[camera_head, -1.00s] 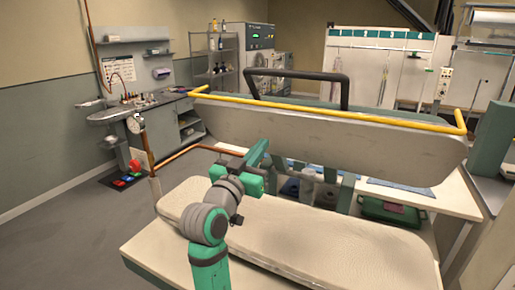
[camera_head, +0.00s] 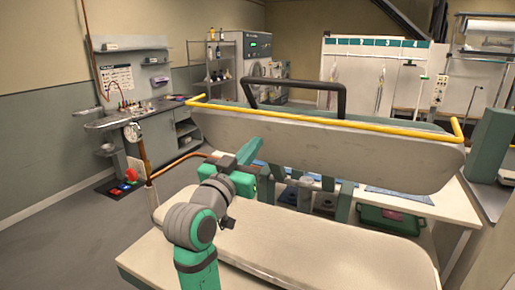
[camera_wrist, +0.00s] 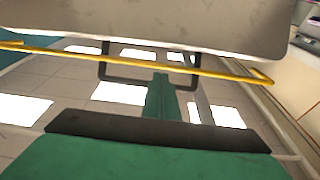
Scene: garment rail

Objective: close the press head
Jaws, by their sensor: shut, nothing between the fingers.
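The press head (camera_head: 340,150) is a long pale padded board, raised and tilted up above the lower press pad (camera_head: 320,242). A yellow bar (camera_head: 330,123) runs along its upper edge, with a black loop handle (camera_head: 342,98) above it. My gripper (camera_head: 250,153) is in front of the head's lower left part, above the pad. In the wrist view my shut, empty gripper (camera_wrist: 158,130) fills the bottom. The press head (camera_wrist: 160,25), yellow bar (camera_wrist: 130,63) and black handle (camera_wrist: 104,68) show beyond it. I cannot tell whether my gripper touches the head.
A gauge (camera_head: 132,132) on a copper pipe and coloured pedals (camera_head: 124,186) stand at left. A green crate (camera_head: 390,220) sits under the white table behind the press.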

